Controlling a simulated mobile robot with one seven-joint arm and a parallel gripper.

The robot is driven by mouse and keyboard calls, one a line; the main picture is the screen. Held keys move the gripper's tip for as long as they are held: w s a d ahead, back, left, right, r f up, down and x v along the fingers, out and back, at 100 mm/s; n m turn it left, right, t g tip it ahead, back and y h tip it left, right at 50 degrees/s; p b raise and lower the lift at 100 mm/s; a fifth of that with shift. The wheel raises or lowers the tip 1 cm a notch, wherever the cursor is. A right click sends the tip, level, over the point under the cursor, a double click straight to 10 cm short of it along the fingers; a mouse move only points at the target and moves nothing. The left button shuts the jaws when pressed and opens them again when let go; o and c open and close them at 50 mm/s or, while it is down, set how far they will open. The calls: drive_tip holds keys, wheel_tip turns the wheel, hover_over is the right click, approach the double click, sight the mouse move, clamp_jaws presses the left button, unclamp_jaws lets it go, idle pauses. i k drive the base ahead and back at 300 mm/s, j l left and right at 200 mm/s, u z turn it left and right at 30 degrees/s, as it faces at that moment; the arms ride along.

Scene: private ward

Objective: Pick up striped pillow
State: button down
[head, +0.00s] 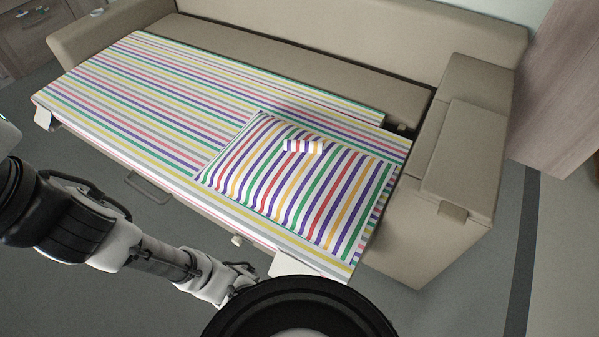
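The striped pillow (299,186) lies flat on the right end of the striped sofa-bed mattress (150,90). Its stripes are purple, green, red, yellow and white. A small block with the same kind of stripes (303,147) rests on the pillow's upper part; I cannot tell whether it belongs to it. My arm reaches in from the left, low in the head view, and its wrist end is in front of the bed's near edge, below and left of the pillow. My gripper's fingers do not show; a black round part covers the area past the wrist.
The beige sofa (400,40) has a backrest behind the mattress and a thick armrest (463,160) right of the pillow. A wooden panel (560,80) stands at the far right. Grey floor (450,300) is open in front and at right.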

sight(324, 191)
drive_tip(key=i+j+z, duration=0.1)
drive_tip(key=z, duration=0.7)
drive_tip(key=j+z, duration=0.35)
drive_tip(key=j, duration=0.15)
drive_tip(key=j+z, duration=0.3)
drive_tip(key=j, duration=0.15)
drive_tip(key=j+z, duration=0.15)
drive_tip(key=j, duration=0.3)
drive_tip(key=k+j+z, duration=0.1)
drive_tip(key=j, duration=0.4)
drive_tip(key=k+j, duration=0.1)
drive_tip(key=j, duration=0.8)
drive_tip(key=k+j, duration=0.15)
drive_tip(key=j, duration=0.3)
